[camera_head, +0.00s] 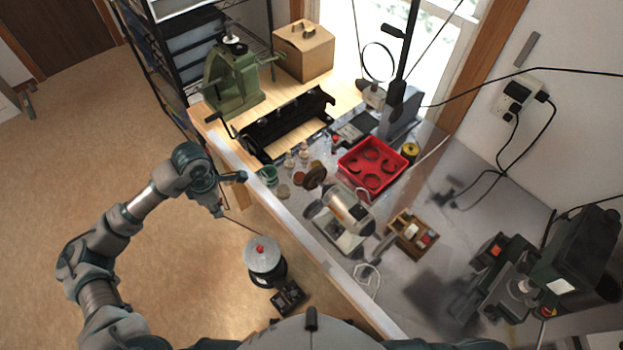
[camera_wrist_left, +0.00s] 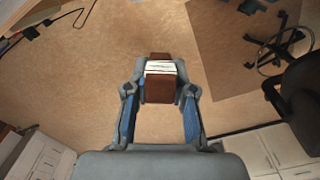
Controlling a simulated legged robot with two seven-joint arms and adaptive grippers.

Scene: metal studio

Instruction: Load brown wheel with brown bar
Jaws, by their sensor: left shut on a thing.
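A brown wheel (camera_head: 315,177) sits at the far end of a bench polishing machine (camera_head: 348,210) with a silver motor body, on the worktable. My left gripper (camera_wrist_left: 160,92) is shut on the brown bar (camera_wrist_left: 160,89), a small block with a pale label, held between its fingertips in the left wrist view. In the head view my left gripper (camera_head: 219,207) hangs beside the table's left edge, over the floor and left of the wheel, apart from it. The bar cannot be made out clearly there. My right gripper is not in view.
A red tray (camera_head: 372,168) with dark round parts lies behind the machine, and a small wooden box (camera_head: 411,236) to its right. Small jars (camera_head: 284,191) stand left of the wheel. A round-topped canister (camera_head: 264,255) stands beside the table.

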